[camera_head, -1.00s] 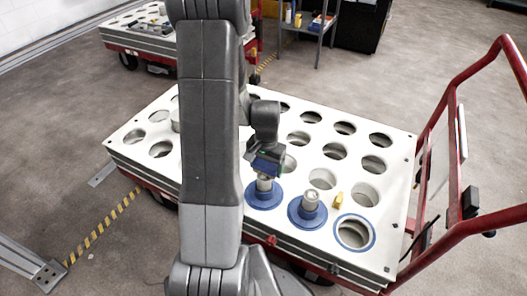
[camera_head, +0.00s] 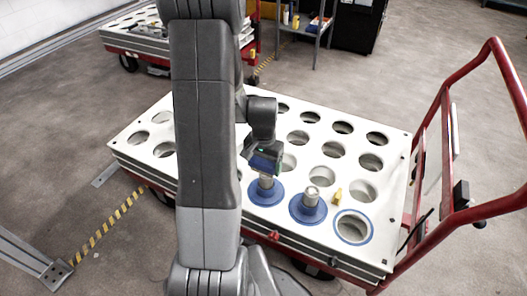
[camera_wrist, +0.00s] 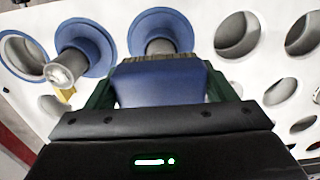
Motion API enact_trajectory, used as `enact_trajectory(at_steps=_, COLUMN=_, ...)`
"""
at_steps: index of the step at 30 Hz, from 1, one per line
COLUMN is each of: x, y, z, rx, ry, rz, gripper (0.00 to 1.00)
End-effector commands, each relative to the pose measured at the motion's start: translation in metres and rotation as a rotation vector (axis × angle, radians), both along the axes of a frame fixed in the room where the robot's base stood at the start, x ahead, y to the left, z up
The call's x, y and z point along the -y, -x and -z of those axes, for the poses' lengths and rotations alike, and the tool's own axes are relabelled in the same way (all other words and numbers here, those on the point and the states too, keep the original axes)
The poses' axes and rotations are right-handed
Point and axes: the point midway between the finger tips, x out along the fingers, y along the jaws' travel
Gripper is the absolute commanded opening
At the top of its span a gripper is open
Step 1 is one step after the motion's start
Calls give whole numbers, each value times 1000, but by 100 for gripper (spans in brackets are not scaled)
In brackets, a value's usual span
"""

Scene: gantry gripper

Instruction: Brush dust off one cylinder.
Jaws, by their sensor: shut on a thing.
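My gripper (camera_head: 264,165) is shut on a blue brush (camera_wrist: 160,84). The brush's brown bristles (camera_wrist: 160,58) point at a cylinder with a wide blue flange (camera_head: 264,193), which also shows in the wrist view (camera_wrist: 160,22). The bristles overlap this cylinder's lower part in the wrist view; I cannot tell whether they touch it. A second cylinder with a blue flange and pale metal top (camera_head: 309,207) stands to its right, and at the left in the wrist view (camera_wrist: 72,62). Both stand upright in the white plate. Dust on them is too small to make out.
The white plate (camera_head: 318,232) has many round holes, one with a blue ring (camera_head: 354,228). A small yellow piece (camera_head: 337,196) lies near the second cylinder. A red cart handle (camera_head: 445,110) rises at the right. Another holed cart (camera_head: 125,35) stands at the back left.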

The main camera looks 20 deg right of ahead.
Motion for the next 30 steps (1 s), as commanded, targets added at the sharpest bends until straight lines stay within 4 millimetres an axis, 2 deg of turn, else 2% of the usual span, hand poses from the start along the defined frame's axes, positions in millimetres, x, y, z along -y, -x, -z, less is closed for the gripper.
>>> enact_trajectory(at_steps=1, x=0, y=-1, z=-9, rx=1, ry=1, rz=-1, gripper=48)
enact_trajectory(at_steps=13, x=-1, y=-3, z=-42, rx=1, ry=1, rz=-6, gripper=48)
enact_trajectory(at_steps=30, x=-1, y=-3, z=-44, rx=0, ry=0, rz=-7, gripper=48)
